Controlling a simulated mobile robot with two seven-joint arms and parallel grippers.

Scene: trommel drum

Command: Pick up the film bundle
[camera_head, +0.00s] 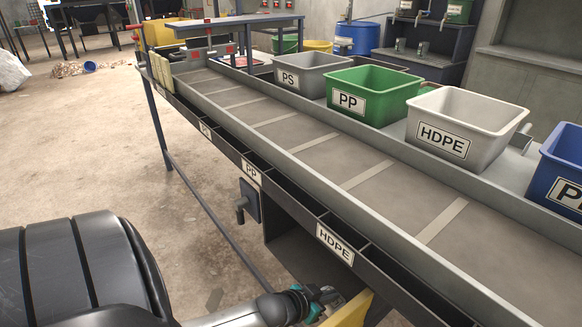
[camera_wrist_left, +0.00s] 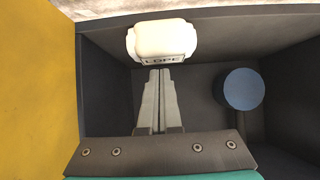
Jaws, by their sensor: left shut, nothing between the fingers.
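A white, rounded bundle with an LDPE label (camera_wrist_left: 162,38), which looks like the film bundle, lies at the far wall of a dark bin in the left wrist view. My left gripper (camera_wrist_left: 158,72) reaches into this bin with its two fingers shut together and nothing between them. Its tips point at the bundle's lower edge; whether they touch it I cannot tell. In the head view my left gripper (camera_head: 328,297) is at the bottom, beside the table's near side below the HDPE label, its fingers hard to make out. The bundle cannot be made out there. My right gripper is not in view.
A blue round object (camera_wrist_left: 240,89) sits at the right in the bin. A yellow panel (camera_wrist_left: 38,90) stands left of it. The long sorting table (camera_head: 370,188) carries PS (camera_head: 312,75), green PP (camera_head: 372,93) and HDPE (camera_head: 466,123) tubs along its far side.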

